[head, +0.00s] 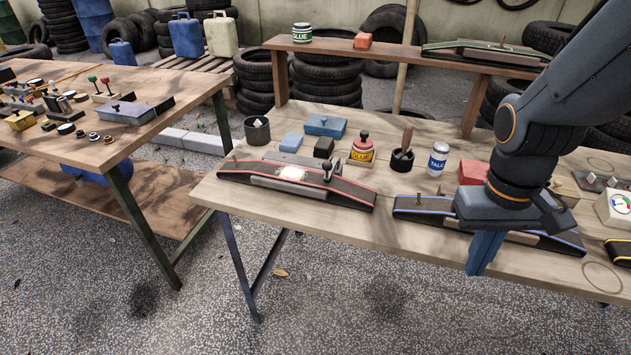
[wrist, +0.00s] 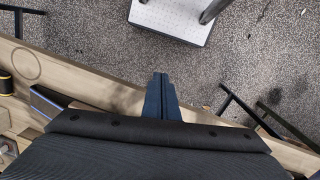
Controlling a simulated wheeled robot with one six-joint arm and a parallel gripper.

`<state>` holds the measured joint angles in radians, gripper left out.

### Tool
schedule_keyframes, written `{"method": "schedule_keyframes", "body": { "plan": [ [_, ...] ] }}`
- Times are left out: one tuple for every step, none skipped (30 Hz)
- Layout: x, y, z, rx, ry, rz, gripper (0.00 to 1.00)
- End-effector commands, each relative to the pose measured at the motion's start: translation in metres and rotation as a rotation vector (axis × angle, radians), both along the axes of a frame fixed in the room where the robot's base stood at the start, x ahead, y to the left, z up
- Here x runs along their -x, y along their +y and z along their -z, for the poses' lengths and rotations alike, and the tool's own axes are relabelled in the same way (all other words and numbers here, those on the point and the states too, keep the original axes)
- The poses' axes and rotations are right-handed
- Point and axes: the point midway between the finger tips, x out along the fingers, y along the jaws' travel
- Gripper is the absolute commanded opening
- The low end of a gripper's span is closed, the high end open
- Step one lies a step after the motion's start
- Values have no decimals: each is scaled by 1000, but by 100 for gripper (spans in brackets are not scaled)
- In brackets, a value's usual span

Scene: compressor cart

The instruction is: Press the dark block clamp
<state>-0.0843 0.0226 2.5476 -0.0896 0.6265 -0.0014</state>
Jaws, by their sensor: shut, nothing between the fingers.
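A small dark block (head: 323,147) sits on the middle table behind the red-edged dark strip (head: 340,191). A grey metal piece (head: 331,165), shaped like a small clamp, stands just in front of the block. I cannot tell whether the two are one clamp. A pale patch (head: 291,173) lies on the strip left of it. My gripper (head: 479,268) is shut and empty, pointing down by the table's front edge, well right of the block. Its shut blue fingers (wrist: 160,77) show in the wrist view; no block shows there.
A blue-edged strip (head: 420,208) lies behind my gripper, partly hidden by my arm.

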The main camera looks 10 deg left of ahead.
Motion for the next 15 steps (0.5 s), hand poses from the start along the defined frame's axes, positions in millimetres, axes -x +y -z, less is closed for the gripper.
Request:
{"method": "schedule_keyframes", "body": {
  "plan": [
    [2,7,7,32,30,-95,0],
    [4,10,10,56,47,-158,0],
    [5,14,14,94,73,-250,0],
    [6,17,16,125,92,-323,0],
    [6,19,18,158,109,-398,0],
    [5,23,21,206,132,-496,0],
    [3,25,22,241,147,-567,0],
    [1,28,24,279,159,-639,0],
    [-2,32,25,331,176,-734,0],
    [-6,35,25,371,185,-804,0],
    [-10,39,25,412,193,-872,0],
    [-16,45,25,469,201,-965,0],
    [-20,50,25,513,207,-1034,0],
    [-26,57,24,558,208,-1101,0],
    [-33,66,23,620,208,-1190,0]
  ]
}}
